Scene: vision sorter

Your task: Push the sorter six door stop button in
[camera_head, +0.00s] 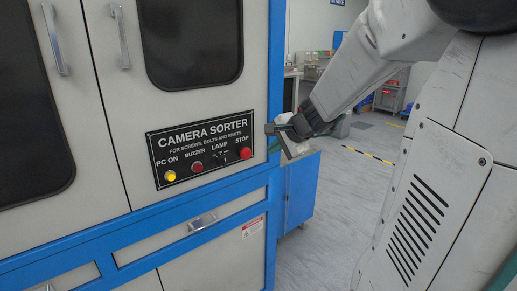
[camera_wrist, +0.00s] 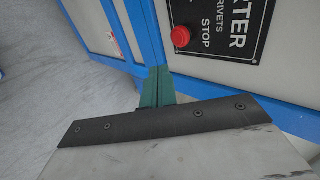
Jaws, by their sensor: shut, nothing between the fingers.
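The red stop button (camera_head: 245,153) sits at the right end of the black "CAMERA SORTER" panel (camera_head: 200,139), under the word STOP. Its cap stands out from the panel, and it also shows in the wrist view (camera_wrist: 181,36), upper right of my fingers. My gripper (camera_head: 274,148) is to the right of the button, by the cabinet's blue corner post, apart from the button. In the wrist view my green fingers (camera_wrist: 158,71) are together and empty, pointing toward the blue frame. Whether the fingertips touch the frame cannot be told.
The panel also holds a lit yellow PC ON button (camera_head: 170,176), a red buzzer button (camera_head: 196,167) and a lamp switch (camera_head: 222,157). A drawer handle (camera_head: 202,222) juts out below. Open floor (camera_head: 325,220) lies right of the cabinet.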

